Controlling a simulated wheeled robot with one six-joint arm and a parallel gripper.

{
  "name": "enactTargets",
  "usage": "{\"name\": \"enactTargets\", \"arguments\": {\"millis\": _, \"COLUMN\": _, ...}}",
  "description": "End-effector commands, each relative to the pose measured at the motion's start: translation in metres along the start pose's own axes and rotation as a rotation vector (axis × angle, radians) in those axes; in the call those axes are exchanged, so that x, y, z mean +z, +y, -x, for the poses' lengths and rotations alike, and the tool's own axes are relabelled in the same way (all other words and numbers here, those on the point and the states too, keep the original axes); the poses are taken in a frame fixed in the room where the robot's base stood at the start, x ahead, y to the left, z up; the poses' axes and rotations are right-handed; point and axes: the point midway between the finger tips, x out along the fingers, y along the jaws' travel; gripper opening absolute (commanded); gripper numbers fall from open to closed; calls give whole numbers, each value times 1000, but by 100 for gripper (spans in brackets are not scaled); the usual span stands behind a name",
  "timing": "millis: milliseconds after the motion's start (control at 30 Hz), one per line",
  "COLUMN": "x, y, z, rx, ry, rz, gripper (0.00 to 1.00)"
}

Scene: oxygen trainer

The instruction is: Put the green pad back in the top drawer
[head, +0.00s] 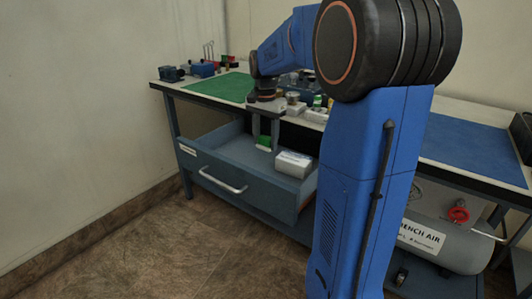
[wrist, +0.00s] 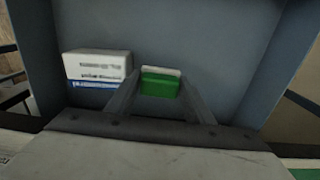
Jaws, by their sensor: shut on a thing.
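The green pad (head: 264,143) is a small block, green with a pale face. It is between the fingertips of my gripper (head: 264,146), which is shut on it and points down over the open top drawer (head: 222,177). In the wrist view, the green pad (wrist: 160,83) sits between the two fingers of my gripper (wrist: 161,88), with the drawer floor (wrist: 160,25) behind it. I cannot tell whether the pad touches the drawer floor. The drawer is pulled well out of the bench and has a pale bar handle.
A white labelled box (head: 293,164) lies in the drawer, to the right of the pad; it also shows in the wrist view (wrist: 97,65). The bench top above holds a green mat (head: 222,86), a blue mat (head: 465,150) and small parts. An air tank (head: 440,240) stands below.

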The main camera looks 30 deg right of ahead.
Motion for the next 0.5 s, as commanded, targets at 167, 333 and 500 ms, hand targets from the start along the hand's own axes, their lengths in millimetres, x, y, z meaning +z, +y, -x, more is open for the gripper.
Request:
{"name": "enactTargets", "arguments": {"millis": 167, "x": 0, "y": 0, "z": -16, "rx": 0, "ry": 0, "rz": 0, "gripper": 23}}
{"name": "enactTargets", "arguments": {"millis": 333, "x": 0, "y": 0, "z": -29, "rx": 2, "ry": -1, "rz": 0, "gripper": 23}}
{"name": "enactTargets", "arguments": {"millis": 500, "x": 0, "y": 0, "z": -51, "rx": 2, "ry": -2, "rz": 0, "gripper": 23}}
